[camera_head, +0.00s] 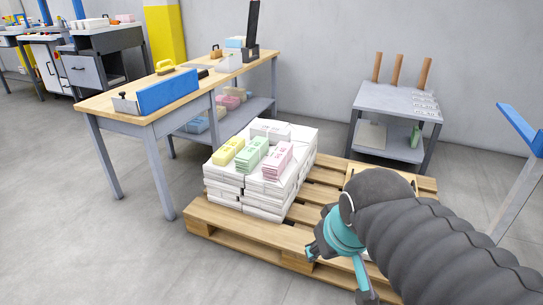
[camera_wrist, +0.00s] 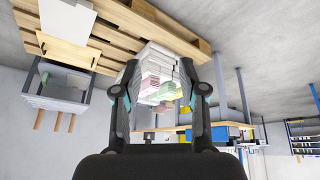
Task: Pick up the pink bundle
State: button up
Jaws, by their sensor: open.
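The pink bundle (camera_head: 278,160) lies on top of a block of white stacks (camera_head: 264,200), at its right side in the head view. A green bundle (camera_head: 251,154) is just left of it and a yellow bundle (camera_head: 228,151) further left. My gripper (camera_head: 338,272) is at the lower right of the head view, apart from the stacks; its fingers are partly hidden by my arm. In the wrist view, which looks upside down, my gripper (camera_wrist: 161,66) is open and empty. The pink bundle (camera_wrist: 150,83) shows small beyond its fingers, among the other bundles.
The white stacks stand on a wooden pallet (camera_head: 240,228), with bare slats to their right. A workbench (camera_head: 155,92) with a blue panel (camera_head: 168,92) stands behind left. A grey side table (camera_head: 395,98) with brown rolls stands at the back right. The left floor is clear.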

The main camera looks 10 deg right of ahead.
aim_at(276, 163)
jog(key=u, duration=1.35)
jog(key=i, duration=3.15)
jog(key=z, duration=3.9)
